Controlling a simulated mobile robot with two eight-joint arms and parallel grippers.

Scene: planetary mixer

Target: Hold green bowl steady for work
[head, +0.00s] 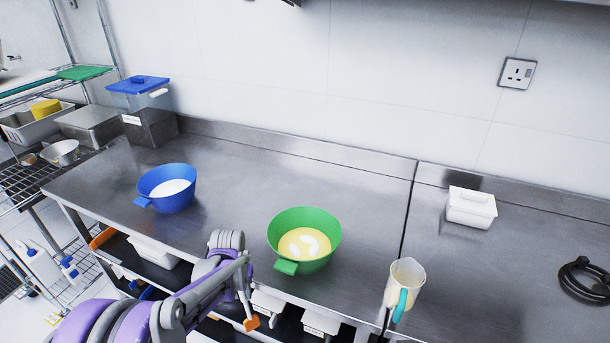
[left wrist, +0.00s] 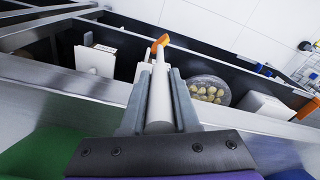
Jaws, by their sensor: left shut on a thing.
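The green bowl (head: 323,256) stands upright on the steel worktop near its front edge, with a yellow mix and white patches inside. Its green tab handle (head: 286,267) points to the front left. My left gripper (head: 243,292) is in front and left of the bowl, apart from it, at the front edge. In the left wrist view my left gripper (left wrist: 158,98) is shut on a pale tool (left wrist: 160,117) with an orange tip (left wrist: 160,42), which points down past the edge. A green surface (left wrist: 40,155), likely the bowl, shows at the lower left there. My right gripper is not in view.
A blue bowl (head: 176,188) with white contents stands to the left. A jug (head: 406,278) with a teal handle stands to the right at the front edge. The worktop behind the green bowl is clear.

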